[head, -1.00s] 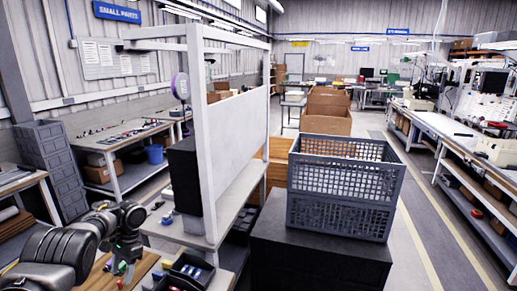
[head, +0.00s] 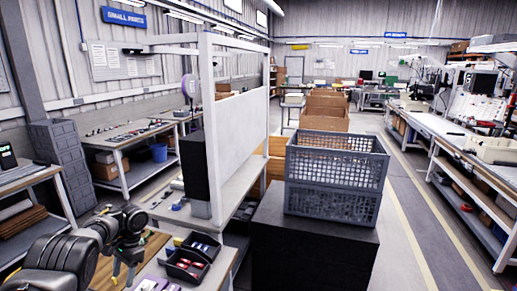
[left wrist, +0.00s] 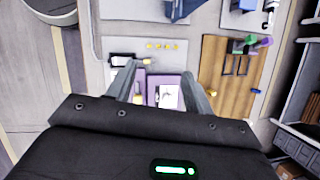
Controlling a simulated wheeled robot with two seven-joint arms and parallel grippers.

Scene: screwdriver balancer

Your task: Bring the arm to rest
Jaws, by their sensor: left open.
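My left arm comes in at the lower left of the head view. Its gripper (head: 124,268) is over the workbench near a wooden board (head: 97,271). In the left wrist view the fingers (left wrist: 160,80) are spread apart, with nothing held between them. Below them lies a purple tray with a white piece (left wrist: 168,97) in it; the gap in height cannot be told. The wooden board (left wrist: 222,88) is to the right there. A purple round device (head: 187,86) hangs by the white frame (head: 207,130). My right gripper is in neither view.
Black bins (head: 190,262) with small parts sit on the bench right of the gripper. A grey crate (head: 335,165) stands on a black cabinet (head: 305,245). Shelved benches (head: 455,150) line the right side. The floor aisle (head: 415,215) between is clear.

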